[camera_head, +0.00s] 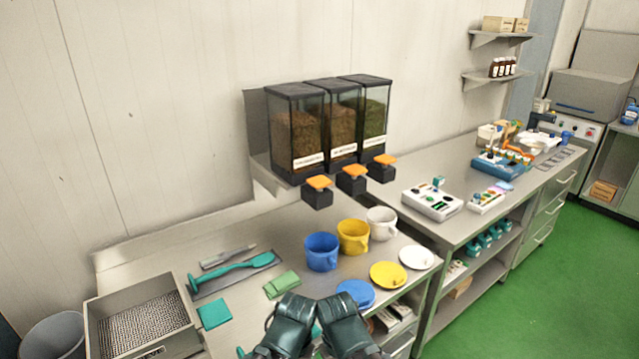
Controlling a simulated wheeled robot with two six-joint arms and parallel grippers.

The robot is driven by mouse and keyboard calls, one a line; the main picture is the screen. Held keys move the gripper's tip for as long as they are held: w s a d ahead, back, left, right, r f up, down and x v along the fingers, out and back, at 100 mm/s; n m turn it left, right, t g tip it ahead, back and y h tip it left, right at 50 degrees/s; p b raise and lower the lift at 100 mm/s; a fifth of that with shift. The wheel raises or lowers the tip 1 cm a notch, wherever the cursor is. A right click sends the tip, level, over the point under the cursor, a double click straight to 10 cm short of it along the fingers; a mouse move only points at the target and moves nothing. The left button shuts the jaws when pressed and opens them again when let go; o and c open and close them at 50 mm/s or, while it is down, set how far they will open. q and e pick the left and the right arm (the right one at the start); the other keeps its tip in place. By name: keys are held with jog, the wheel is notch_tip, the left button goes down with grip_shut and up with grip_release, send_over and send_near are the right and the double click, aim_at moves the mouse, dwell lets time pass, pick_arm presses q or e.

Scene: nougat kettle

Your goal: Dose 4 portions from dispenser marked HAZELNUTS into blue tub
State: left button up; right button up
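Three clear dispensers with black lids hang side by side on the wall: a left one (296,125), a middle one (343,118) and a right one (375,110). The left and middle hold brown contents, the right greenish. Each has a white label too small to read and an orange-topped outlet below. The blue tub (321,253) stands upright on the metal table, roughly below the left outlet (318,188). My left gripper (293,304) and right gripper (334,302) are close together at the bottom, apart from the tub. Their fingers cannot be made out clearly.
A yellow tub (353,237) and a white tub (382,223) stand right of the blue one. Blue (356,292), yellow (388,275) and white (416,257) lids lie in front. A teal scoop (235,270), a green cloth (282,285) and a metal bin (145,318) are left.

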grip_shut()
dwell(0.3)
dwell(1.1)
dwell(0.4)
pick_arm(q)
grip_shut()
dwell(0.3)
